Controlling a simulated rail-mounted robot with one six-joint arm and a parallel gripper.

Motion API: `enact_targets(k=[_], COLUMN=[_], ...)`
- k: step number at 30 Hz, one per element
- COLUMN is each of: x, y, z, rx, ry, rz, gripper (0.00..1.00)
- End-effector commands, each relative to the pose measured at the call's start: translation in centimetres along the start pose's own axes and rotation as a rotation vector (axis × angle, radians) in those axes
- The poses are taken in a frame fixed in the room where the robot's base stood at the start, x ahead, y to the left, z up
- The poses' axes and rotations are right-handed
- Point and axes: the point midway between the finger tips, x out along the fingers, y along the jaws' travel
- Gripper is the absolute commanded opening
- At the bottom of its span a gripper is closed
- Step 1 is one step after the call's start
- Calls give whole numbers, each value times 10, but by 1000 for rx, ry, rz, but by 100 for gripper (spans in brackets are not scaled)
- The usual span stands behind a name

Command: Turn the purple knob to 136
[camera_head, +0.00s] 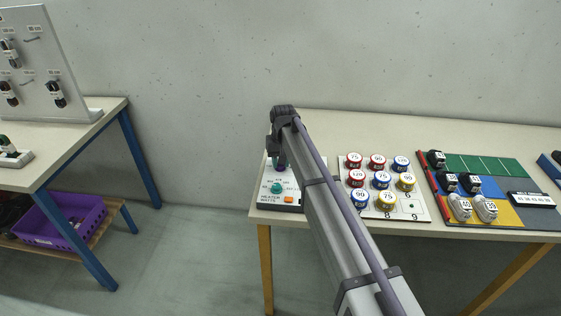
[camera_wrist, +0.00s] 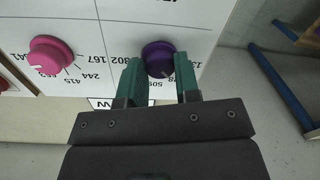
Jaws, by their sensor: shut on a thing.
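The purple knob (camera_wrist: 158,55) is on a white panel (camera_wrist: 105,38) in the wrist view, with printed numbers around it, including 802 and 509; others are partly covered. My gripper (camera_wrist: 158,66) has its two green fingers on either side of the knob and is shut on it. The knob's lower part and its pointer setting are hard to read. In the head view, my gripper (camera_head: 279,163) is at the back of the control box (camera_head: 264,186) at the table's left end, and my arm hides part of the box.
A pink knob (camera_wrist: 52,54) sits left of the purple one. A board of numbered round tins (camera_head: 421,210) and a coloured shoe mat (camera_head: 487,166) lie to the right.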

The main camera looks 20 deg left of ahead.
Motion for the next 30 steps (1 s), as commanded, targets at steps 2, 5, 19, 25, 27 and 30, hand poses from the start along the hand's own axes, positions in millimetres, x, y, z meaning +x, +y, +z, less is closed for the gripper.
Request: enact_targets(k=[2,5,19,25,27,30], x=[0,0,0,0,0,0], y=[0,0,0,0,0,0], z=[0,0,-1,-1,-1,-1], rx=[-70,-165,-527,-603,-619,-631], ry=[-4,-9,-25,-29,-29,-30], rz=[0,0,1,1,1,1], gripper=[6,6,6,6,6,6])
